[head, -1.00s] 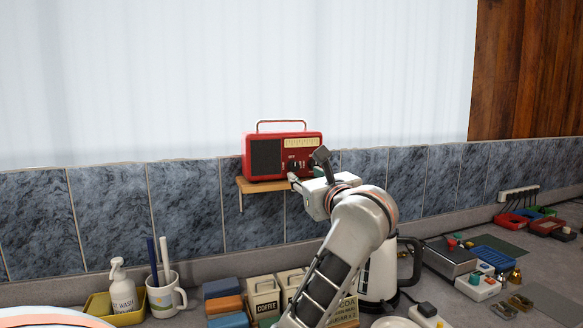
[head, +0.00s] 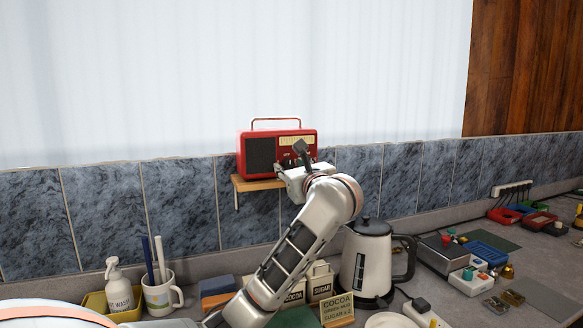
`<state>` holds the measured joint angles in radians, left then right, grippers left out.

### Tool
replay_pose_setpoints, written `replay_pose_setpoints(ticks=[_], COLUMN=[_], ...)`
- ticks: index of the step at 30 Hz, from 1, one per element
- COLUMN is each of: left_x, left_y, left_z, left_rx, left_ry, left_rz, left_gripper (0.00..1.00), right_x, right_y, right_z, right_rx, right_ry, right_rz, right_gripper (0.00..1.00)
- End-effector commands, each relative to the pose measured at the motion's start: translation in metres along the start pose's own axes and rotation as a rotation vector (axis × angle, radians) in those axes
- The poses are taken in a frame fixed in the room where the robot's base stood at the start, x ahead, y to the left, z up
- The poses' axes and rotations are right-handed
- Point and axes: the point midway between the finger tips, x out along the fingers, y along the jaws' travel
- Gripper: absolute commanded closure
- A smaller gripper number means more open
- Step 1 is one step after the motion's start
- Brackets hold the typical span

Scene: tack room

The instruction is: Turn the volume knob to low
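The red radio (head: 307,140) stands on a small wooden shelf (head: 262,184) against the tiled wall. It has a dark speaker grille at left, a pale dial at upper right and a carry handle on top. Small dark knobs show low on its front, partly covered by my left gripper (head: 286,160). I cannot tell which one is the volume knob or how it is set. My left gripper is right at the lower right of the radio's front. Its fingertips are hard to make out against the dark controls, so its grip is unclear. My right gripper is out of view.
Several trays and small parts lie at right.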

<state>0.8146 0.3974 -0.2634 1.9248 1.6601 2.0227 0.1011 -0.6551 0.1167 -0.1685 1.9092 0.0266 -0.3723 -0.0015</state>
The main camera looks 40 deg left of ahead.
Motion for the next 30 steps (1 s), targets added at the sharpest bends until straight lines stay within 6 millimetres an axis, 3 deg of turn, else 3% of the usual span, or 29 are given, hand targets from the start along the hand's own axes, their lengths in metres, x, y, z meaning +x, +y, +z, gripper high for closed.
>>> replay_pose_setpoints(ticks=[3, 7, 8, 20, 30], left_x=[-0.0002, -0.0003, -0.0003, -0.0003, -0.0008], left_y=[0.0000, 0.0000, 0.0001, 0.0003, -0.0001], left_z=[0.0000, 0.0001, 0.0001, 0.0002, 0.0001], left_rx=[0.000, 0.000, 0.000, 0.046, 0.278], left_ry=[0.000, 0.000, 0.000, 0.002, 0.017], left_rz=[0.000, 0.000, 0.000, 0.001, 0.002], left_gripper=[0.63, 0.97, 1.00, 1.00, 1.00], right_x=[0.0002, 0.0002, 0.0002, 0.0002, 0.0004], right_y=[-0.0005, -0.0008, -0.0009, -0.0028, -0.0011], right_z=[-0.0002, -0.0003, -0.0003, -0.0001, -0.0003], right_rx=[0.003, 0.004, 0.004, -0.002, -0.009], right_ry=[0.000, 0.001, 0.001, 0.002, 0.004], right_rz=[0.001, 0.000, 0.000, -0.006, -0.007], right_gripper=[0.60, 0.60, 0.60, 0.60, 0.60])
